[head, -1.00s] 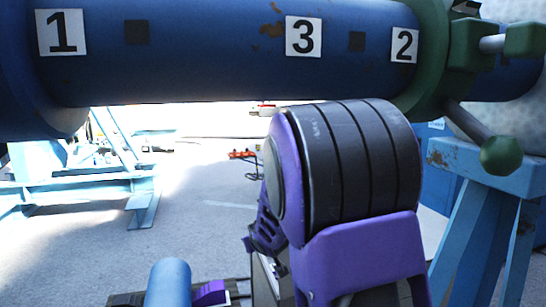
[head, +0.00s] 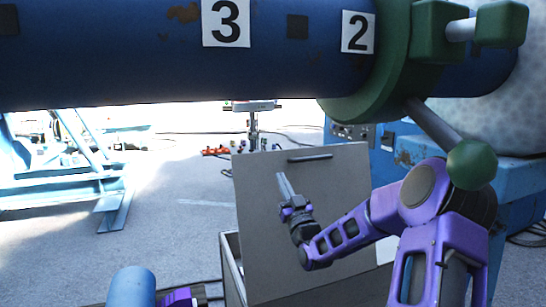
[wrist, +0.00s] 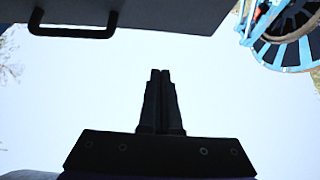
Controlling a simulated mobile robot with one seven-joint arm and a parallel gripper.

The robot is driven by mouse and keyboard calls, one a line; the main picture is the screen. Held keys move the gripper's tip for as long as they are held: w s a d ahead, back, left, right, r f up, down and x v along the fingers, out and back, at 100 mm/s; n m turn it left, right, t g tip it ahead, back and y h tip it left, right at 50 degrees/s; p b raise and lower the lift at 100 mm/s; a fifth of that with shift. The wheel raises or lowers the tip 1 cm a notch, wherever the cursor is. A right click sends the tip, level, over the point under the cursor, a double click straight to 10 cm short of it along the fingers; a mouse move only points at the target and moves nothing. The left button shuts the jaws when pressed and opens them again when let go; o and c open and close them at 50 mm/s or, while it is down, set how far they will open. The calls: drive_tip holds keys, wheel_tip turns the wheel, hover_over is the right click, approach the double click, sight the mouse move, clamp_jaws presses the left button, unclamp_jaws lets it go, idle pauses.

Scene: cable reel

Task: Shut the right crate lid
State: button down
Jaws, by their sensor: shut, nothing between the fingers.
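The crate lid (head: 345,205) is a flat grey-beige panel standing raised, with a bar handle (head: 310,158) near its top edge. The crate (head: 232,265) below it shows only as a left side wall, low in the head view. My gripper (head: 283,184) is shut and empty, in front of the lid's left half in the head view, fingers pointing up. Whether it touches the lid I cannot tell. In the wrist view my gripper (wrist: 160,75) points at bright sky, and a dark panel (wrist: 140,12) with a handle (wrist: 72,30) shows at the top left.
A large blue pipe (head: 120,60) with number plates and a green clamp crosses above. A green-knobbed lever (head: 471,164) hangs near my arm. A blue stand (head: 510,190) is at the right. Open floor (head: 180,230) lies to the left.

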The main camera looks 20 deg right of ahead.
drive_tip(key=w+f+p+x, duration=0.1)
drive_tip(key=f+x, duration=0.1)
drive_tip(key=x, duration=1.1)
drive_tip(key=shift+d, duration=0.2)
drive_tip(key=shift+w+f, duration=0.1)
